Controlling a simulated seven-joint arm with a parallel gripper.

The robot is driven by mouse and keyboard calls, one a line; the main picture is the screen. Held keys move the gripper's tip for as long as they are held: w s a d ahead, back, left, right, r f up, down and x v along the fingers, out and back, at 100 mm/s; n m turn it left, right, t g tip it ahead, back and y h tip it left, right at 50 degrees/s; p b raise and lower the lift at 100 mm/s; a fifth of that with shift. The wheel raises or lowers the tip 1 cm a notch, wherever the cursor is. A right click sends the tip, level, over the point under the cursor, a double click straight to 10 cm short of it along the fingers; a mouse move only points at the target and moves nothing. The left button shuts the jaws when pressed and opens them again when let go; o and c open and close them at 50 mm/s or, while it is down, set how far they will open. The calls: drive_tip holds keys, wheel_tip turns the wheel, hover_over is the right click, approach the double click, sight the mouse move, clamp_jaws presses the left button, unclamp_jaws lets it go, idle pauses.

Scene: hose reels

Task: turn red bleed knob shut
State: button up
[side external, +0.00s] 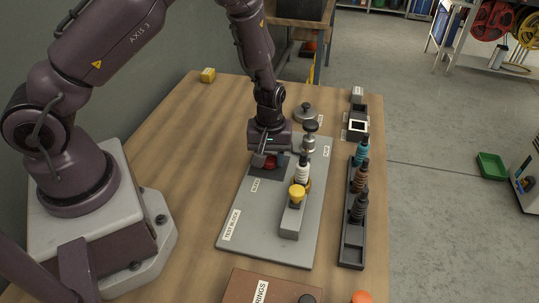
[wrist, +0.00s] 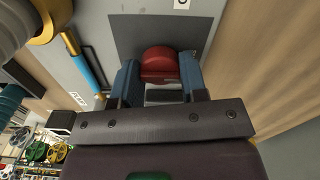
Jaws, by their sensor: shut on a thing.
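The red bleed knob (side external: 270,161) stands on a dark square patch (side external: 265,174) of the grey test block plate (side external: 233,207), near a small label. In the wrist view the red knob (wrist: 159,62) sits between the two blue fingers. My gripper (side external: 264,160) reaches down over the knob and is shut on it; in the wrist view my gripper (wrist: 160,80) has a finger against each side. The knob's far face and base are partly hidden by the fingers.
A block with a yellow knob (side external: 297,193) and a white-and-black fitting (side external: 302,168) stand close to the right of my gripper. A brown box (side external: 240,287) lies in front. A yellow cube (side external: 208,75) sits at the back left.

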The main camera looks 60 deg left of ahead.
sight(269, 157)
drive_tip(key=o, duration=0.9)
wheel_tip(269, 157, up, 13)
idle(0.4)
